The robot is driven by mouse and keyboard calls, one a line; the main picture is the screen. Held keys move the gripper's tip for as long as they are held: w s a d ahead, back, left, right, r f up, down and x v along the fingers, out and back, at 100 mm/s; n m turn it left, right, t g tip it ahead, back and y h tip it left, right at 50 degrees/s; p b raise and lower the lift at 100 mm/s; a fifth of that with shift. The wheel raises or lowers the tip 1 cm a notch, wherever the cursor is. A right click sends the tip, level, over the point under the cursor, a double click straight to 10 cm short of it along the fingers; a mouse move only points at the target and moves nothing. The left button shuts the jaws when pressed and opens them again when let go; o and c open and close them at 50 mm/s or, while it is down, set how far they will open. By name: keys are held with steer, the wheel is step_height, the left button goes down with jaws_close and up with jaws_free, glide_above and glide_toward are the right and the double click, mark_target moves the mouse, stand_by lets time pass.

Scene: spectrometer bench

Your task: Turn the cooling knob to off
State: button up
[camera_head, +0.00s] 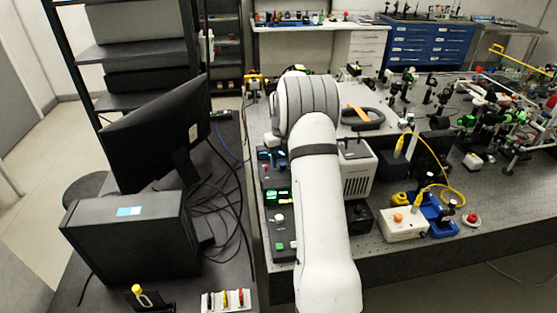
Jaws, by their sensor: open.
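My white arm reaches up the middle of the picture over the bench, and its links cover part of what lies behind them. My gripper does not show; the arm's far end is hidden behind its own links. No knob can be picked out for certain as the cooling knob. A dark control panel (269,230) with lit green displays (277,197), a pale round knob or button (279,217) and a green button (278,245) lies along the bench's left edge, just left of my arm. Its labels are too small to read.
A white vented box (356,176) stands right of my arm. A white box with an orange knob (398,218) and a yellow cable (454,188) are further right. A monitor (150,135), a black computer case (130,240) and loose cables fill the left desk. Optics crowd the bench's right.

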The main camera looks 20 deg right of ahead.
steer(key=shift+f, duration=0.3)
